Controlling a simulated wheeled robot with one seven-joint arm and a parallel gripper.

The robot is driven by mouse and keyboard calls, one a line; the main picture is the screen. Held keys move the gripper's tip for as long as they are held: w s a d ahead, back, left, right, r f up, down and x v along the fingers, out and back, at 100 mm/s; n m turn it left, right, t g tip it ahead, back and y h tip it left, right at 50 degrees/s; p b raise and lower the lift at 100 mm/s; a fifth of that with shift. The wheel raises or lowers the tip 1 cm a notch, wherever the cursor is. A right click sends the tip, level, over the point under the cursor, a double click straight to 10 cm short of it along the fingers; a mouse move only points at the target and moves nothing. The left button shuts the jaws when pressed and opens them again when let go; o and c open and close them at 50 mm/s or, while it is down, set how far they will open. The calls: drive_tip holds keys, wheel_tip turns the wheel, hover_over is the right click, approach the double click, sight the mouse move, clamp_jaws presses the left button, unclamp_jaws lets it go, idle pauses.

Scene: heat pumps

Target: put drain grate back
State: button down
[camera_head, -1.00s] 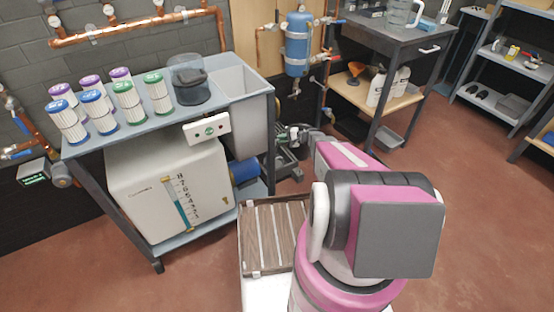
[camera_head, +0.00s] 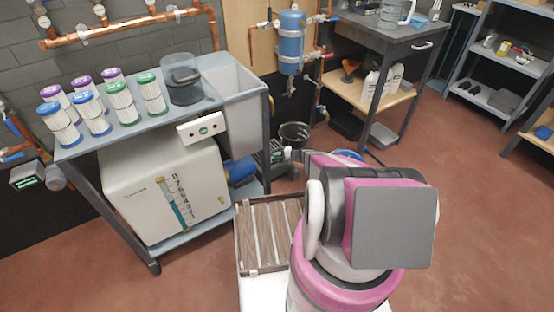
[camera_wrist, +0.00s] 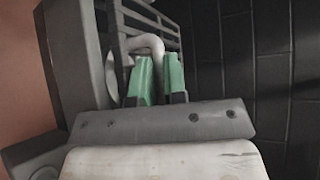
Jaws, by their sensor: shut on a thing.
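In the wrist view, my gripper (camera_wrist: 161,82) has green fingertips close together at a pale curved handle. The handle belongs to a dark slatted piece, which looks like the drain grate (camera_wrist: 150,18). The fingers are shut on it, and the grate extends up and left beyond them. My arm hides part of that area. The drain opening cannot be made out in either view.
The sink bench (camera_head: 150,128) with filter cartridges stands left, a white tank (camera_head: 165,190) below it. A workbench (camera_head: 385,35) stands beyond. A slatted wooden surface (camera_head: 265,235) is close in front. Floor at right is clear.

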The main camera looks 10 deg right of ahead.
drive_tip(key=shift+f, duration=0.6)
drive_tip(key=shift+f, duration=0.4)
drive_tip(key=c, duration=1.2)
unclamp_jaws()
drive_tip(key=shift+f, duration=0.1)
drive_tip(key=shift+o, duration=0.2)
